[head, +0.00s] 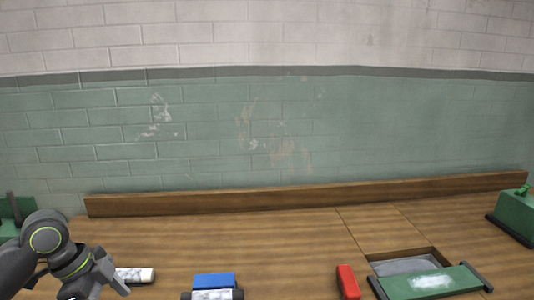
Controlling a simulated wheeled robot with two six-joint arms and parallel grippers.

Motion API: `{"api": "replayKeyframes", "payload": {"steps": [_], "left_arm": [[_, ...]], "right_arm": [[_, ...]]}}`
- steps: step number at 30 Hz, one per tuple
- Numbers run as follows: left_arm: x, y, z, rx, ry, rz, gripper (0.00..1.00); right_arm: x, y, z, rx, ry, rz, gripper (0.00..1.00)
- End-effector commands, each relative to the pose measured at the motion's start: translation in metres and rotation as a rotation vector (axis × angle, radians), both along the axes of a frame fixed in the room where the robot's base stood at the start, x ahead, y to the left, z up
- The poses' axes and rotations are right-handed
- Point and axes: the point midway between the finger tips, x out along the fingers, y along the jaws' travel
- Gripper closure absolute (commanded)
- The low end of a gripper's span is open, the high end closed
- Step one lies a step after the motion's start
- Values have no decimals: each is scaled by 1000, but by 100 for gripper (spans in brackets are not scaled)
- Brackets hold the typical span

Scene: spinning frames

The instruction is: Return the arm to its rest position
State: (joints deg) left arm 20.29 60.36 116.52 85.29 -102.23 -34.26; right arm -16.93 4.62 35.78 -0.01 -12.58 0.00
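My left arm comes in at the lower left of the head view. Its dark gripper (112,281) is low near the bottom edge, beside a white cylinder (137,275) on the table. I cannot tell whether its fingers are open or shut, or whether they touch the cylinder. My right arm and gripper are not in view.
The wooden table (290,250) has a raised back board (300,196). A blue block (213,281), a red block (347,282) and a green plate (430,283) by a recess (400,265) lie along the front. A green box (515,217) stands right. The table's middle back is clear.

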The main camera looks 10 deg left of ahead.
Motion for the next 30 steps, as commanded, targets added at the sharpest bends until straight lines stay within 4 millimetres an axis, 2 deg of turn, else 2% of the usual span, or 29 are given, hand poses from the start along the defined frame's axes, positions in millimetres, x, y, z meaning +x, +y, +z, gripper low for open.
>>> {"api": "replayKeyframes", "payload": {"steps": [8, 12, 15, 18, 24, 30], "left_arm": [[-19, -19, -78, 7, 20, 165, 35], [-44, -36, -129, 6, 24, 326, 35], [-68, -46, -161, 9, 22, 474, 35], [-92, -54, -184, 14, 15, 630, 35], [-141, -58, -208, 45, -1, 935, 35], [-182, -54, -214, 92, -20, 1181, 35]], "right_arm": [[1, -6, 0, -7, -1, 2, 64], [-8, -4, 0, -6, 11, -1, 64], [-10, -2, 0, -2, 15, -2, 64], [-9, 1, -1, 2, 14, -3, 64], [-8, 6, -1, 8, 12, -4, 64], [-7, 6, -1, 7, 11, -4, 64]]}}
